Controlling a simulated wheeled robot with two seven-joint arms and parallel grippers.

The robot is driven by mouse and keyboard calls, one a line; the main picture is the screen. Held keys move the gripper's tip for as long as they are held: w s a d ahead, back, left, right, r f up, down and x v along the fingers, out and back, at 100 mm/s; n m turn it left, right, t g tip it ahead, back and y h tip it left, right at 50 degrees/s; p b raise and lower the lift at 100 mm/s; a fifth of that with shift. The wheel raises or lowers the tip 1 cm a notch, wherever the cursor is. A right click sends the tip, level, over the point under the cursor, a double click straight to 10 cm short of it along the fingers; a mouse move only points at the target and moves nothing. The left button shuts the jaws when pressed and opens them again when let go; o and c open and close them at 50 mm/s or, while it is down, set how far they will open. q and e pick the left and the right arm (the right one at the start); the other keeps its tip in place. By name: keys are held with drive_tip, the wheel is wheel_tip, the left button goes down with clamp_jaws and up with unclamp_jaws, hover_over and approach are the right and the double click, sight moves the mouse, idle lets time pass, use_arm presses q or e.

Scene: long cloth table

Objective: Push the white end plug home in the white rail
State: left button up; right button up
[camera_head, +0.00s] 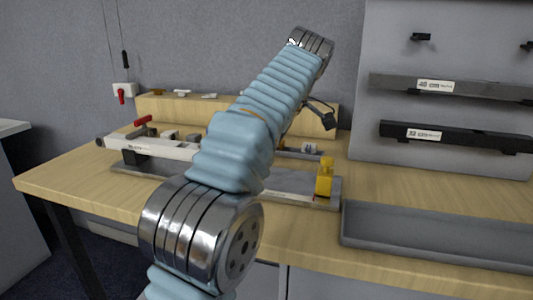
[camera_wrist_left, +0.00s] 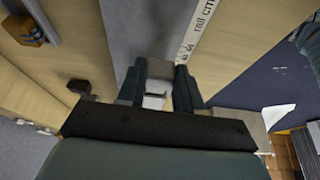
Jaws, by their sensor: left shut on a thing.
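The white rail (camera_head: 165,149) lies in a fixture on the wooden table in the head view, its middle and right part hidden behind my sleeved arm. In the left wrist view the labelled rail (camera_wrist_left: 205,30) runs down from the top to beside the right finger. My left gripper (camera_wrist_left: 160,76) is shut on a small pale grey-white piece, which looks like the white end plug (camera_wrist_left: 154,100). The fingers sit close to the rail's near end. I cannot tell whether the plug touches or enters the rail. No gripper shows clearly in the head view.
The fixture has a grey base plate (camera_head: 300,184), a red handle (camera_head: 143,120) and a yellow block (camera_head: 325,178). A grey tray (camera_head: 440,235) is at the right. Dark bars (camera_head: 455,136) hang on the back panel. A wooden riser (camera_head: 155,103) with small parts stands behind.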

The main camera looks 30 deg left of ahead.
use_arm(q)
drive_tip(key=shift+s+a, duration=0.15)
drive_tip(key=shift+a, duration=0.4)
drive_tip(key=shift+s+a, duration=0.15)
drive_tip(key=shift+a, duration=0.4)
drive_tip(key=o, duration=1.1)
